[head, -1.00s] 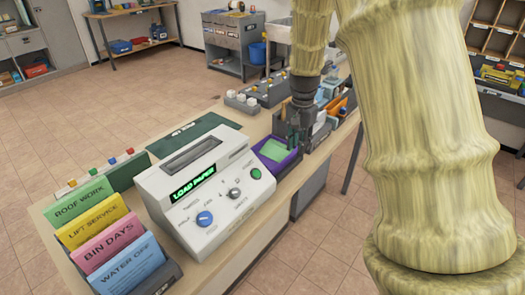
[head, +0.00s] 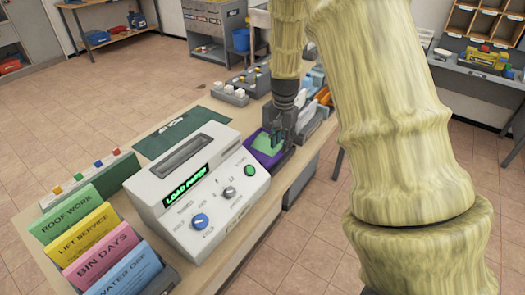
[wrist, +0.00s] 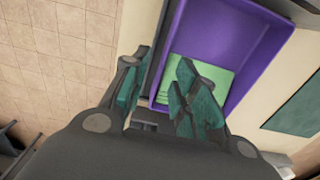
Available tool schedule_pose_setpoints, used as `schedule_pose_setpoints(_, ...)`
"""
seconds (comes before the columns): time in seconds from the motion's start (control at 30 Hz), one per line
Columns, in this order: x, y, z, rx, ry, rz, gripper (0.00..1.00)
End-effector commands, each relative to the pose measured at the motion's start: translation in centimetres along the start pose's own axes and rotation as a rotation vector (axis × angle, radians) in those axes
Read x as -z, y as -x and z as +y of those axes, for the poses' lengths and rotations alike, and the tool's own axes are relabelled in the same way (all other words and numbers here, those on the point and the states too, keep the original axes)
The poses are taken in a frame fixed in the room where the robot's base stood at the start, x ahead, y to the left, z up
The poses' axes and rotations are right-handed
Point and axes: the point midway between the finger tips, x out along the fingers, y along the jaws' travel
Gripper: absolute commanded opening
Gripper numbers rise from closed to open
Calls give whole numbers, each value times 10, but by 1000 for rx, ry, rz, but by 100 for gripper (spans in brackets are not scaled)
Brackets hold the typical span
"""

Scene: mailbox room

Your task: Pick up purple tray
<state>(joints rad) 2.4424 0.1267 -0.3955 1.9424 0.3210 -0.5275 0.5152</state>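The purple tray (head: 277,161) sits on the long table, just right of the white label machine. It holds green paper (head: 267,143). The tray (wrist: 243,20) and the green paper (wrist: 215,76) also show in the wrist view. My gripper (head: 284,139) points down at the tray's right side. In the wrist view, my gripper (wrist: 163,65) is open, one finger outside the tray's near wall and the other inside over the paper. The wall lies between the fingers; I cannot tell whether they touch it.
The white machine (head: 195,185) reads "LOAD PAPER". Coloured notice cards (head: 85,225) stand at the table's near left end. Grey holders (head: 318,120) stand close to my gripper's right. A dark green mat (head: 180,130) lies behind the machine.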

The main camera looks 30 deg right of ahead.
Motion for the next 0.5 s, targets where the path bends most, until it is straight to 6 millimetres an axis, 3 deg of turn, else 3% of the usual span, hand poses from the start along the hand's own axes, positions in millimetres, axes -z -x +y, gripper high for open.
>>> schedule_pose_setpoints(0.3, -2, -35, -2, -2, -1, -1, 29)
schedule_pose_setpoints(0.5, -2, -44, -3, -1, 0, -1, 29)
